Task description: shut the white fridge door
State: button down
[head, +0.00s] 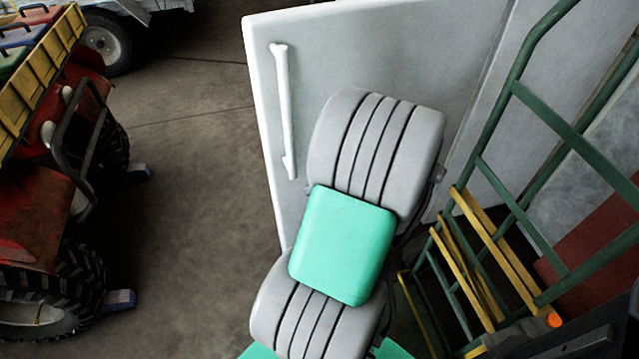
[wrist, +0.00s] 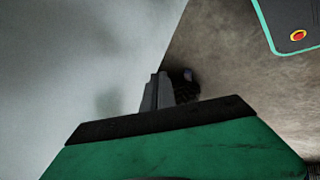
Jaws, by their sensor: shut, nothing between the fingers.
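The white fridge door (head: 375,60) stands upright in the middle of the head view, with a long white vertical handle (head: 283,110) near its left edge. A seam runs down its right side; how far it stands open is hard to tell. My arm covers its lower middle and hides my gripper in the head view. In the wrist view, my gripper (wrist: 158,92) is shut and empty. The pale door surface (wrist: 70,60) fills the left there, with a faint shadow on it. The fingers overlap its edge in the picture; I cannot tell whether they touch it.
A green hand truck (head: 510,85) with yellow bars stands close on the right. A red quad (head: 40,215) with a yellow rack (head: 40,75) is on the left. A trailer wheel (head: 105,42) shows at the back left. Bare concrete floor (head: 190,200) lies between quad and door.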

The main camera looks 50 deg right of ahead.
aim_at(292, 187)
jog(key=w+f, duration=0.1)
jog(key=w, duration=0.2)
jog(key=w+f, duration=0.1)
jog(key=shift+w+d+f, duration=0.35)
jog(key=shift+w, duration=0.05)
jog(key=shift+w+d, duration=0.2)
jog(key=shift+w, duration=0.2)
jog(key=shift+w, duration=0.1)
